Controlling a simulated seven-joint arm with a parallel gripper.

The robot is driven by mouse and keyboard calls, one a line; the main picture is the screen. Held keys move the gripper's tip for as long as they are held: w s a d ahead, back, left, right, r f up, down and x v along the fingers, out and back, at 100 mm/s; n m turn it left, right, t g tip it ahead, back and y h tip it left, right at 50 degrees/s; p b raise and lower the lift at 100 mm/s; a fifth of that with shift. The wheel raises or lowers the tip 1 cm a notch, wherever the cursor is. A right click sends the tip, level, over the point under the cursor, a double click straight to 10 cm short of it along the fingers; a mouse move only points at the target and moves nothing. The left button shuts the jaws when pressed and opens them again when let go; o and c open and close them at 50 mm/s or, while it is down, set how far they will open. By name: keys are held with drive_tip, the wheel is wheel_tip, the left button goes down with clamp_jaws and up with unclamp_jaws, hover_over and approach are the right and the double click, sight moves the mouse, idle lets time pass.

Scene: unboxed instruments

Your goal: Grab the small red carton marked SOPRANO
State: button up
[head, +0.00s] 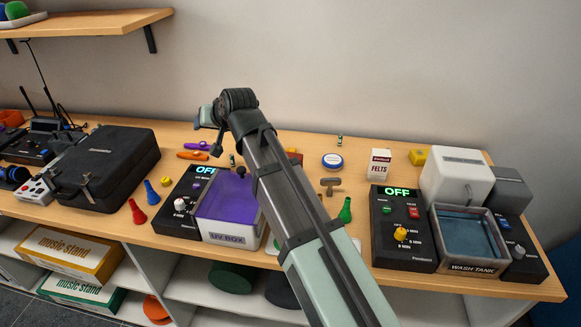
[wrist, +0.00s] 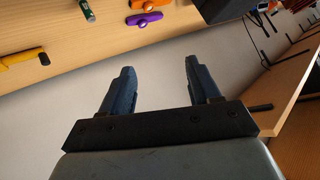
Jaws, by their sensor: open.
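A small red thing (head: 294,157) shows just behind my arm in the head view. It is partly hidden by the arm and I cannot read any marking, so I cannot tell if it is the SOPRANO carton. No carton marked SOPRANO can be read in either view. My gripper (wrist: 160,68) is open and empty in the wrist view, its two dark fingers apart in front of the pale wall. In the head view the arm's end is raised above the back of the bench, left of the red thing; the fingers are not clear there.
On the wooden bench stand a UV box (head: 228,210), a black case (head: 100,165), a FELTS box (head: 380,163) and a wash tank (head: 468,240). Purple (wrist: 145,19) and orange (wrist: 152,4) kazoo-like pieces lie near the back edge. A shelf (head: 90,24) juts out at upper left.

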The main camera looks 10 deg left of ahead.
drive_tip(key=w+d+f+m+g+h, duration=0.3)
drive_tip(key=w+d+m+h, duration=0.2)
drive_tip(key=d+m, duration=0.65)
drive_tip(key=m+g+h, duration=0.3)
drive_tip(key=m, duration=0.8)
hover_over(294, 155)
drive_tip(key=shift+a+r, duration=0.2)
drive_tip(key=shift+a, duration=0.25)
drive_tip(key=shift+d+m+g, duration=0.4)
drive_tip(key=shift+d+m, duration=0.1)
drive_tip(key=shift+m, duration=0.05)
wheel_tip(294, 155, down, 8)
drive_tip(key=shift+s, duration=0.1)
drive_tip(key=shift+a+f, duration=0.2)
drive_tip(key=shift+f, duration=1.25)
drive_tip(key=shift+a+f, duration=0.15)
drive_tip(key=shift+f, duration=1.25)
drive_tip(key=shift+c, duration=0.3)
drive_tip(key=c, duration=1)
